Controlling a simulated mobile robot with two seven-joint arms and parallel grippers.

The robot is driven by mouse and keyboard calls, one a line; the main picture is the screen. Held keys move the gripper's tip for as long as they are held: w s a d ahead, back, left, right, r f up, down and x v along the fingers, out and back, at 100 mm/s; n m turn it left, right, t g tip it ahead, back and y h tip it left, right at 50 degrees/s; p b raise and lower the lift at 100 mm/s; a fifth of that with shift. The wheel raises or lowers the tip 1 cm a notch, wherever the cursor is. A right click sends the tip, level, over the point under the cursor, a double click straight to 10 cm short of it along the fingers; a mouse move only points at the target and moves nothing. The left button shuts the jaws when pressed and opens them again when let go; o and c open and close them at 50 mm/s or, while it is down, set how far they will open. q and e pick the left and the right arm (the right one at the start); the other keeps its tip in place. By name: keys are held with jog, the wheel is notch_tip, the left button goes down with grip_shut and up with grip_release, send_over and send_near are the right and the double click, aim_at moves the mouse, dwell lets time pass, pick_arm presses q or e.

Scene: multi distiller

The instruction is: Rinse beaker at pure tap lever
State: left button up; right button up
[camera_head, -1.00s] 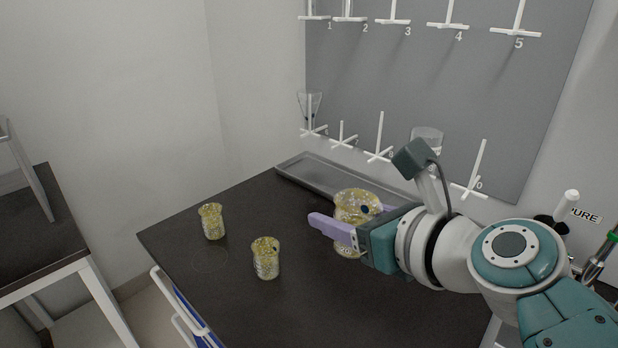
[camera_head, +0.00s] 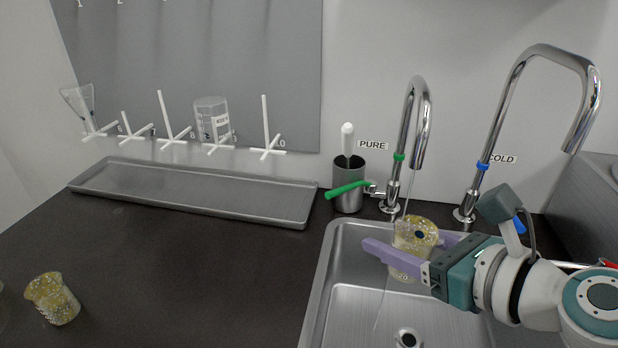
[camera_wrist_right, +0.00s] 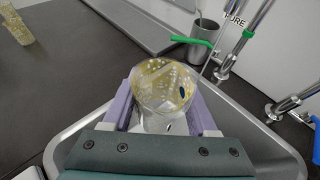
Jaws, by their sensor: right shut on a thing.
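My right gripper (camera_head: 410,257) is shut on a glass beaker (camera_head: 404,236) with yellow speckled residue, its purple fingers on either side. It holds the beaker over the sink (camera_head: 335,290), near and below the spout of the PURE tap (camera_head: 419,150). The held beaker (camera_wrist_right: 160,95) fills the middle of the wrist view, its mouth toward the camera. The green pure tap lever (camera_head: 348,189) points left, left of the beaker. A thin pale line like a water stream runs below the PURE spout; whether it enters the beaker is unclear. My left gripper is out of view.
The COLD tap (camera_head: 490,150) with blue lever stands to the right. A metal cup with a brush (camera_head: 348,190) stands beside the PURE tap. A grey tray (camera_head: 200,195) lies along the wall below the peg board. Another dirty beaker (camera_head: 52,298) stands at left.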

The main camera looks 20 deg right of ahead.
jog(key=shift+w+d+b, duration=0.2)
jog(key=shift+w+d, duration=0.05)
jog(key=shift+w, duration=0.25)
jog(key=shift+w+d+b, duration=0.15)
jog(key=shift+w+d, duration=0.05)
jog(key=shift+w, duration=0.25)
jog(key=w+d+b, duration=0.3)
jog(key=w, duration=0.2)
jog(key=shift+w+d+b, duration=0.25)
jog(key=shift+w+b, duration=0.05)
jog(key=shift+b, duration=0.05)
jog(key=shift+r, duration=0.1)
dwell(1.2)
dwell(0.6)
jog(key=shift+p, duration=0.3)
